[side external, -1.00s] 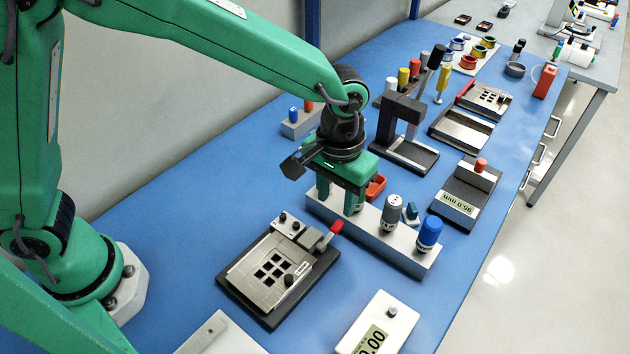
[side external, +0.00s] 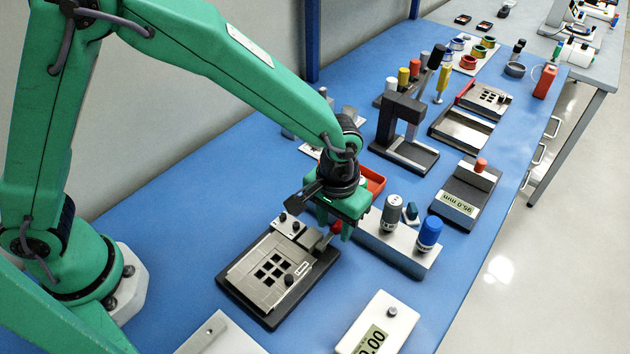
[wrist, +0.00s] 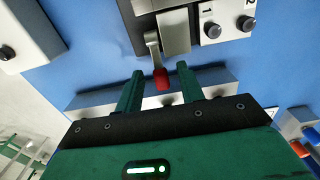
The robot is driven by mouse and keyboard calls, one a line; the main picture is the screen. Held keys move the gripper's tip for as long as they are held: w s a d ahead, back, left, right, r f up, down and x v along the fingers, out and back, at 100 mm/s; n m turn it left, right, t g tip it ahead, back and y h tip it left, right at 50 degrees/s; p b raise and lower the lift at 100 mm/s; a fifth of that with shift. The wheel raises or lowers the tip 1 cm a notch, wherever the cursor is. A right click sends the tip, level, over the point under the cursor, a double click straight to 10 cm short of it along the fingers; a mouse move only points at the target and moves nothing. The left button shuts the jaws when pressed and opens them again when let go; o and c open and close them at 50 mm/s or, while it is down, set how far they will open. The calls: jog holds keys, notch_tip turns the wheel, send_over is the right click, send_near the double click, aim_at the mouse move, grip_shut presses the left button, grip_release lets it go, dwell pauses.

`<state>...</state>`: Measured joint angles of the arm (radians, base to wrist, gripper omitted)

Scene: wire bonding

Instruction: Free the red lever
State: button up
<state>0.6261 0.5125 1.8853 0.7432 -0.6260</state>
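The red lever (side external: 336,227) has a red tip on a metal arm, at the far right corner of a dark fixture (side external: 318,284) with a metal plate of square windows. In the wrist view the red tip (wrist: 162,78) lies between the fingertips of my gripper (wrist: 156,76), with clear space on both sides. My gripper (side external: 334,228) is open and low at the lever in the side view, where it partly hides the lever. Whether the lever is latched cannot be seen.
A grey block (side external: 394,250) with a grey knob (side external: 393,213) and a blue knob (side external: 429,233) stands just right of my gripper. A red bin (side external: 374,183) lies behind. A white box with a display (side external: 377,325) is in front. Blue table is clear left of the fixture.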

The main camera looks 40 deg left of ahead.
grip_shut()
jog(key=shift+s, duration=0.15)
jog(key=shift+s+r+t+h, duration=0.15)
jog(key=shift+r+t+h, duration=0.1)
jog(key=shift+t+h, duration=0.2)
jog(key=shift+d, duration=0.1)
grip_release()
jog(key=shift+r, duration=0.15)
